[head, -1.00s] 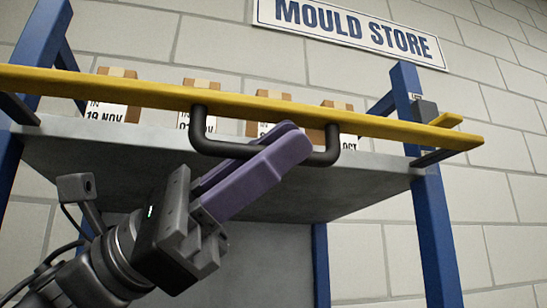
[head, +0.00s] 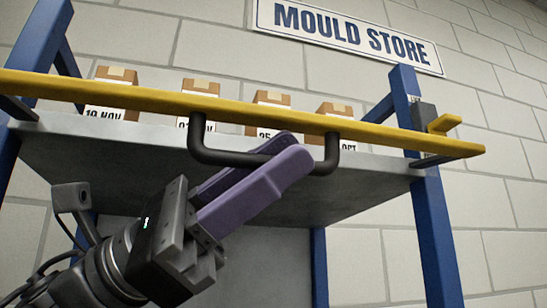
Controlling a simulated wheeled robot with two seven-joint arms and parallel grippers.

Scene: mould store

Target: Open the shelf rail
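The shelf rail (head: 385,138) is a long yellow bar across the front of the grey shelf (head: 110,150). A dark U-shaped handle (head: 222,156) hangs from its middle. My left gripper (head: 283,160) reaches up from the lower left with purple fingers, one in front of the handle's bar and one behind. It appears shut on the handle. The rail stands a little clear of a short yellow stub (head: 445,123) near its right end. My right gripper is not in view.
Several cardboard boxes (head: 200,87) with date labels stand on the shelf behind the rail. Blue posts (head: 433,225) hold the shelf at both sides. A "MOULD STORE" sign (head: 350,32) is on the block wall. Below the shelf at right is clear.

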